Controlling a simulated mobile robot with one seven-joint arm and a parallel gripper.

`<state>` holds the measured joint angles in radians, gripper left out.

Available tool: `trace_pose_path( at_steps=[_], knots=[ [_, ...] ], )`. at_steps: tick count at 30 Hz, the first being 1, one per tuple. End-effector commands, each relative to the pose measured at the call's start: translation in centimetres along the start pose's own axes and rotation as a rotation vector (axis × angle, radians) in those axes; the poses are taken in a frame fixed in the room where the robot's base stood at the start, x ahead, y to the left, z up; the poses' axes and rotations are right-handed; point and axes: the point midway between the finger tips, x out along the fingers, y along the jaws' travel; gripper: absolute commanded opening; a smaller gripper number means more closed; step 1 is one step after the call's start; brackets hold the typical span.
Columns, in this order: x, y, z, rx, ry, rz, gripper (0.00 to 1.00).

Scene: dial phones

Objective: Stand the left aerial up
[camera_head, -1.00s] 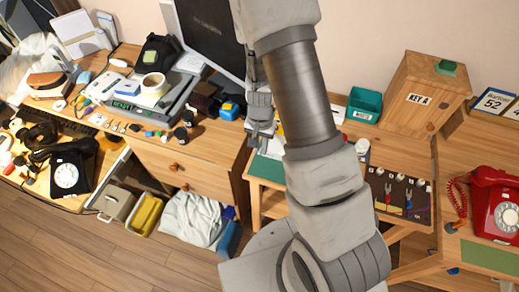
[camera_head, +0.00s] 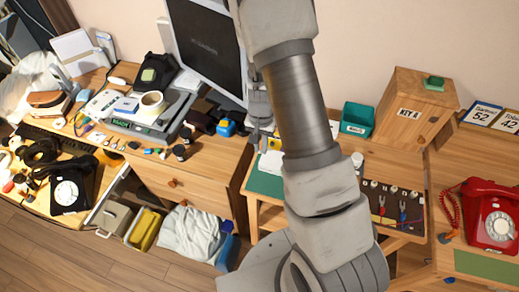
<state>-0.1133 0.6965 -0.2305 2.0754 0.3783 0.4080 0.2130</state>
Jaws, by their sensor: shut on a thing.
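My gripper (camera_head: 257,138) points down over the left end of the green-topped bench (camera_head: 264,184), just right of the dark monitor (camera_head: 207,45). Its fingers are small and partly edge-on here. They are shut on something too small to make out. I cannot pick out the left aerial for certain; my arm covers much of the middle of the bench. A small yellow and white item (camera_head: 273,144) shows just right of the fingers.
A blue and yellow item (camera_head: 226,127) lies left of the gripper. A teal bin (camera_head: 357,119), a wooden KEY A box (camera_head: 414,108), a tool panel (camera_head: 394,207) and a red dial phone (camera_head: 491,216) stand to the right. A black dial phone (camera_head: 67,191) is far left.

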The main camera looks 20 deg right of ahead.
Motion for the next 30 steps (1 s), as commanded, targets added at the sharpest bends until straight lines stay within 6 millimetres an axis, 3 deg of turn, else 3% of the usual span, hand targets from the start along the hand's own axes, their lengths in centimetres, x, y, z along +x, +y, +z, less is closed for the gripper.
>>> trace_pose_path(
  at_steps=[6, 30],
  knots=[
    [-1.3, 0.1, -1.6, 0.002, 0.001, 0.000, 0.05],
    [-2.8, 0.0, -5.9, 0.001, 0.001, 0.000, 0.05]
  ],
)
